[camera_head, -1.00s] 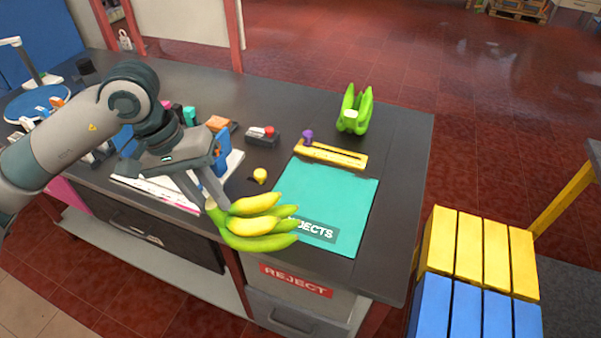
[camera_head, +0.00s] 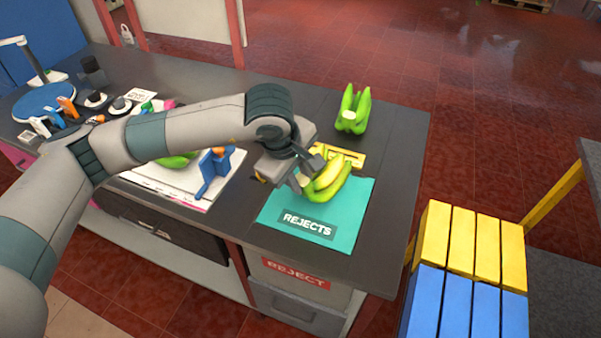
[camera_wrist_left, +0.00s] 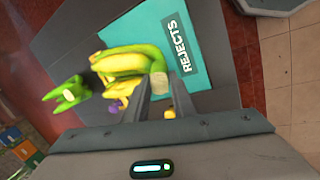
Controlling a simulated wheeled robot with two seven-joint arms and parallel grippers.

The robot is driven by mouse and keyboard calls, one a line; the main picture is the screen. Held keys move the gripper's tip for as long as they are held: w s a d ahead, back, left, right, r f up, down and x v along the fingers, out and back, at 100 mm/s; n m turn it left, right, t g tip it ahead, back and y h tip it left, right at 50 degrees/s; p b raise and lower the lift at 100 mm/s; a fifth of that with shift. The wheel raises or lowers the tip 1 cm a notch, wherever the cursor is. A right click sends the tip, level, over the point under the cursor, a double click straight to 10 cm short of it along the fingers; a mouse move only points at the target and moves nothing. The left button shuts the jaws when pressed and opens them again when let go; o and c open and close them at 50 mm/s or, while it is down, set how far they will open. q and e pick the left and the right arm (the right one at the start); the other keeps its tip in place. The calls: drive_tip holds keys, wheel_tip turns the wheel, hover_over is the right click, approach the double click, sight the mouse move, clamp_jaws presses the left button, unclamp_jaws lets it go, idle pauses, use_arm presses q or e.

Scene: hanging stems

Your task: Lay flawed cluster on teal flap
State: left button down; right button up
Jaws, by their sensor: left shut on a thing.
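The flawed cluster is a bunch of yellow and green bananas (camera_head: 328,179). It shows over the far part of the teal flap (camera_head: 340,223), which is marked REJECTS. My left gripper (camera_head: 303,182) is shut on the cluster's stem end. In the left wrist view the cluster (camera_wrist_left: 125,62) extends from between the fingers (camera_wrist_left: 152,92) across the teal flap (camera_wrist_left: 200,75). I cannot tell whether the cluster touches the flap. My right gripper is not in view.
A green banana cluster (camera_head: 353,108) stands at the back of the dark table. A yellow ruler-like bar (camera_head: 352,157) lies along the flap's far edge. Yellow and blue slats (camera_head: 470,245) are at right.

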use_arm(q)
drive_tip(key=shift+d+r, duration=0.1)
drive_tip(key=shift+r, duration=0.05)
idle(0.4)
drive_tip(key=shift+p, duration=0.8)
wheel_tip(320, 180, down, 3)
drive_tip(key=b, duration=0.4)
drive_tip(key=shift+w, duration=0.1)
drive_tip(key=shift+f+b, duration=0.5)
drive_tip(key=shift+b, duration=0.25)
drive_tip(key=shift+f, duration=0.1)
